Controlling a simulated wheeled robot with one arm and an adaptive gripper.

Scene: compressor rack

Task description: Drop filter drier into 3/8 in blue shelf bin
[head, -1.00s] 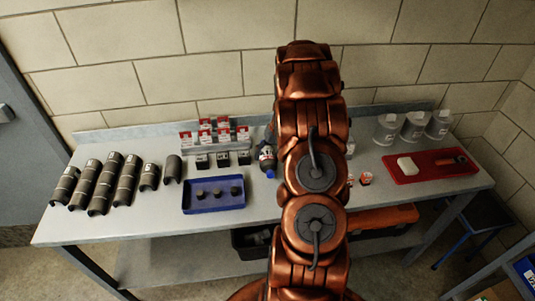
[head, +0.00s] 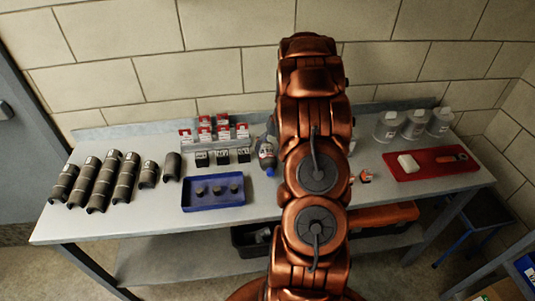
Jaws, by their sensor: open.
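My gripper is not visible; my copper-coloured arm rises through the middle of the head view and hides its own end and part of the bench. I cannot pick out a filter drier for certain. A small red and white item (head: 365,176) lies just right of my arm, too small to identify. A blue bin (head: 527,267) shows on a shelf unit at the lower right edge, cut off by the frame. Its label is not readable, so I cannot tell whether it is the 3/8 in one.
The grey workbench (head: 120,226) holds dark half-round shells (head: 103,185), a blue tray (head: 213,206) with small dark pieces, red-and-white boxes (head: 205,130), a blue-capped bottle (head: 266,156), clear jars (head: 414,124) and a red tray (head: 415,174). An orange case (head: 383,215) sits below.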

